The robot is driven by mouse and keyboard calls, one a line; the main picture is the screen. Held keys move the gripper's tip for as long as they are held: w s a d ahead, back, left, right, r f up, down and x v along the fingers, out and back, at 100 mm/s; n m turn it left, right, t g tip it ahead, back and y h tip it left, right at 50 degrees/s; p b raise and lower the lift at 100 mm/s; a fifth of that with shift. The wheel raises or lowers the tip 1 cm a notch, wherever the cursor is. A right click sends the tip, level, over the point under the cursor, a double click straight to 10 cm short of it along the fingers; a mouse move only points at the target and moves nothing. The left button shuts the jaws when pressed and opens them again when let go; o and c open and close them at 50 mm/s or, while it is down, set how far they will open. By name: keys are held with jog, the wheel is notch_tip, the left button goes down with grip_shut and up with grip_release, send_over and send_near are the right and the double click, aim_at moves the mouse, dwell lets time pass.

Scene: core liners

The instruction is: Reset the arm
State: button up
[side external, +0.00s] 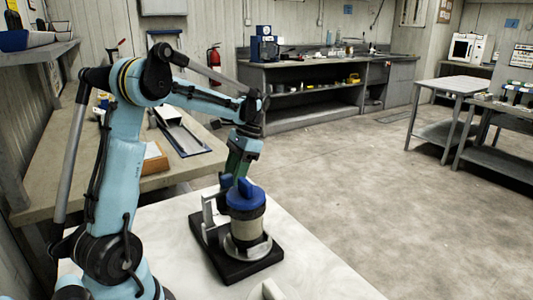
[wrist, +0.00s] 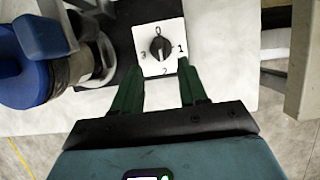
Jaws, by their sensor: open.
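My gripper (wrist: 158,76) has two green fingers, spread apart with nothing between them. In the wrist view its fingertips lie over the lower edge of a white dial plate (wrist: 146,66) marked 0 to 3. A black knob (wrist: 160,49) sits on the plate; I cannot tell surely which number it points to. A blue-capped cylinder stands upright on a black base (side external: 240,271) in the side view, its cap (side external: 246,197) just in front of my green gripper (side external: 238,165). The fingertips are hidden there. The blue cap (wrist: 22,80) also shows at the wrist view's left.
A white table (side external: 325,278) carries the black base. A metal bracket (side external: 208,214) stands beside the cylinder. A brown workbench (side external: 70,175) lies at left with a tray (side external: 182,137) on it. Open floor (side external: 340,170) stretches to the right.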

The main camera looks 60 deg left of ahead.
jog(key=v, duration=0.5)
jog(key=x, duration=1.2)
jog(key=shift+s+f, duration=0.1)
jog(key=shift+f, duration=0.1)
jog(key=n, duration=0.2)
jog(key=n+h, duration=0.1)
jog(key=n, duration=0.1)
jog(key=shift+a+r+h, duration=0.1)
jog(key=shift+a+h, duration=0.05)
jog(key=shift+h, duration=0.15)
jog(key=n+h, duration=0.1)
jog(key=n, duration=0.1)
jog(key=n+t, duration=0.1)
jog(key=n, duration=0.2)
jog(key=shift+a+h, duration=0.1)
jog(key=shift+h, duration=0.3)
jog(key=n+t, duration=0.1)
jog(key=n, duration=0.1)
jog(key=n+t+h, duration=0.1)
jog(key=n, duration=0.2)
jog(key=shift+s, duration=0.2)
jog(key=n+t, duration=0.1)
jog(key=n, duration=0.3)
jog(key=shift+t, duration=0.3)
